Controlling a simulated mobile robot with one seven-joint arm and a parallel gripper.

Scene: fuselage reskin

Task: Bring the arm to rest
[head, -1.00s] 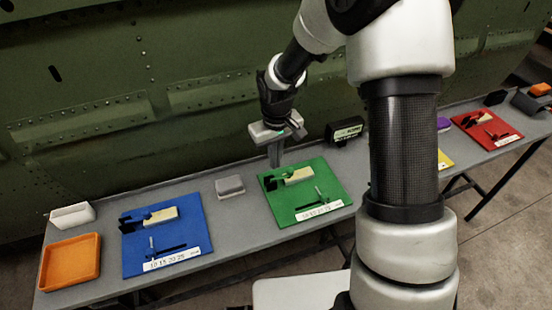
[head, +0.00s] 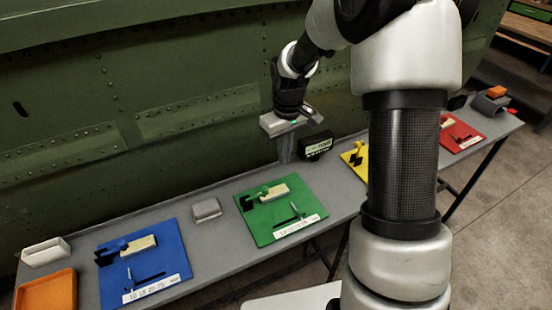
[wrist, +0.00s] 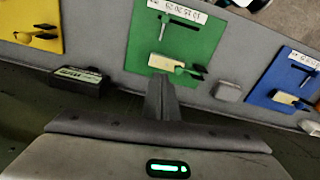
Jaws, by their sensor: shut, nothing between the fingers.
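My gripper (head: 286,158) hangs pointing down in the head view, above the back edge of the bench by the green board. Its fingers are together with nothing between them; they also show in the wrist view (wrist: 161,100). The green board (head: 262,227) lies on the bench just in front of the gripper and carries a tan block, a green clamp and a scale strip. The fingertips look clear of the board and the bench. My arm is bent over the bench, and its upper links hide part of the bench on the right.
The grey bench (head: 222,255) runs along the green fuselage wall (head: 180,80). On it are a blue board (head: 170,240), a grey block (head: 207,209), a dark display box (head: 317,148), a yellow board (head: 350,158), a red board (head: 465,132) and an orange tray (head: 45,292). Open floor lies at right.

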